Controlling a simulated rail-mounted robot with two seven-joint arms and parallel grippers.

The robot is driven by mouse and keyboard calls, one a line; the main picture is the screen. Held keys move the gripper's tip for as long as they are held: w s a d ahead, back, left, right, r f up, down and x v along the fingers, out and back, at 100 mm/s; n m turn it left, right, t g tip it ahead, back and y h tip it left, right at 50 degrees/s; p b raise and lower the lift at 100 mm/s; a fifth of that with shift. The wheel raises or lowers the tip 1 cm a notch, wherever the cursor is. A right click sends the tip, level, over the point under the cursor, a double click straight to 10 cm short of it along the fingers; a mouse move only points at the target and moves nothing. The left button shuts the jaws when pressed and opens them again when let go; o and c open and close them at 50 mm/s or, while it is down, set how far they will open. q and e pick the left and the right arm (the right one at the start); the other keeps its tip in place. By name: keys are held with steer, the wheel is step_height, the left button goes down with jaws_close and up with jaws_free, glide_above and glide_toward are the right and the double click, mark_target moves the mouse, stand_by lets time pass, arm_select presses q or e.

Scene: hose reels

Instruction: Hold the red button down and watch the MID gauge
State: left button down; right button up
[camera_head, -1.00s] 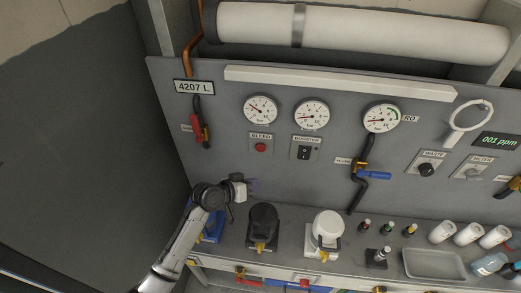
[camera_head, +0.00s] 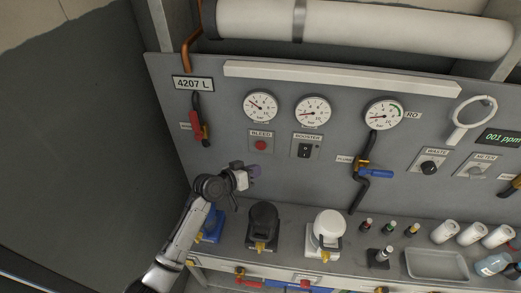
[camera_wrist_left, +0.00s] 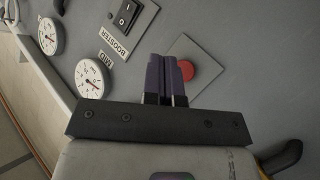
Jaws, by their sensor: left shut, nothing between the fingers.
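The red button (camera_head: 261,145) sits on a plate under the BLEED label on the grey panel. It also shows in the left wrist view (camera_wrist_left: 188,70), just right of the fingertips. My left gripper (camera_head: 256,169) is shut and empty, a little below the button in the head view, not visibly touching it. Its purple fingers (camera_wrist_left: 168,72) show in the left wrist view. The middle gauge (camera_head: 312,111) appears to be the MID one; a label reading MID sits by this gauge (camera_wrist_left: 91,76) in the left wrist view. Its needle points left, at the low end. My right gripper is out of view.
The BOOSTER switch (camera_head: 304,150) is right of the button. Other gauges flank the middle one, at left (camera_head: 261,107) and right (camera_head: 384,114). A red-handled valve (camera_head: 197,127) is at left. A black-topped device (camera_head: 263,223) stands on the bench below.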

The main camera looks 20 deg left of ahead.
mark_target(261, 146)
arm_select(q)
steer(key=w+a+b, duration=0.1)
steer(key=w+b, duration=0.3)
steer(key=w, duration=0.2)
steer(key=shift+w+a, duration=0.1)
stand_by(0.6)
stand_by(0.8)
steer(key=shift+b, duration=0.3)
stand_by(0.4)
steer(key=shift+w, duration=0.15)
steer(key=shift+w+a+b, duration=0.1)
steer(key=shift+w+b, duration=0.2)
stand_by(0.3)
